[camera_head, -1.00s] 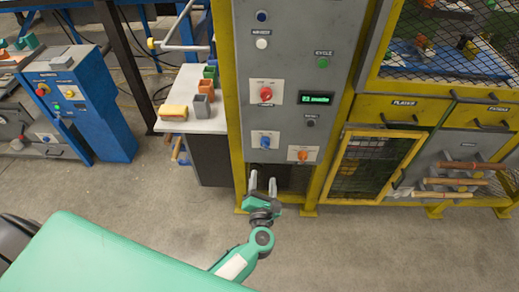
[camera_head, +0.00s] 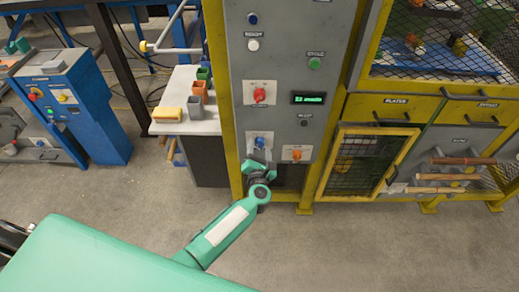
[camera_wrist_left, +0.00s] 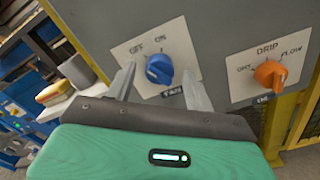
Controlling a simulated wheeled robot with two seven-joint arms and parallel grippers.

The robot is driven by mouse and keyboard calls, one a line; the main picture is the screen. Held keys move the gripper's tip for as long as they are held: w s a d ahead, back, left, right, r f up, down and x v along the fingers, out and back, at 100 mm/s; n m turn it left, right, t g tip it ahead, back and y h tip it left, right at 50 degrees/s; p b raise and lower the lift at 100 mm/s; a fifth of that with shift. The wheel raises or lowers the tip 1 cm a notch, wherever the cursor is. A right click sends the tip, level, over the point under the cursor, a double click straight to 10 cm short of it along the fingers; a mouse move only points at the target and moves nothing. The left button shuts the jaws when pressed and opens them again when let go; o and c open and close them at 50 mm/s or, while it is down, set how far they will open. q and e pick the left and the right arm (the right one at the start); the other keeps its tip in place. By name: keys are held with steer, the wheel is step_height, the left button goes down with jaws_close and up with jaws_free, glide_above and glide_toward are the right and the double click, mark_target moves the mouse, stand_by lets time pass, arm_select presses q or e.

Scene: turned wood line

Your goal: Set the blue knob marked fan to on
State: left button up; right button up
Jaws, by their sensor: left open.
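The blue fan knob (camera_wrist_left: 160,69) sits on a white plate with OFF at its upper left and ON above it in the left wrist view. The label under it is partly covered. I cannot tell clearly which mark it points to. My left gripper (camera_wrist_left: 158,74) is open, with one finger on each side of the knob; I cannot tell if they touch it. In the head view the blue knob (camera_head: 260,142) shows just above my left gripper (camera_head: 259,160), low on the grey panel. My right gripper is not in view.
An orange drip knob (camera_wrist_left: 269,74) is close on the right. A red knob (camera_head: 259,95) and a green display (camera_head: 309,98) are higher on the panel (camera_head: 290,70). A mesh door (camera_head: 365,165) stands to the right. A side table (camera_head: 188,126) holds small bins.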

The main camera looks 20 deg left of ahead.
arm_select(q)
steer(key=c, duration=1)
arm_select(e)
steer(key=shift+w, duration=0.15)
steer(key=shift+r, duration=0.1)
arm_select(q)
steer(key=m+p, duration=0.3)
steer(key=m, duration=0.2)
steer(key=shift+r+m, duration=0.1)
steer(key=shift+m, duration=0.2)
steer(key=m+p, duration=0.2)
steer(key=m, duration=0.3)
steer(key=shift+m+p, duration=0.35)
steer(key=shift+m, duration=0.35)
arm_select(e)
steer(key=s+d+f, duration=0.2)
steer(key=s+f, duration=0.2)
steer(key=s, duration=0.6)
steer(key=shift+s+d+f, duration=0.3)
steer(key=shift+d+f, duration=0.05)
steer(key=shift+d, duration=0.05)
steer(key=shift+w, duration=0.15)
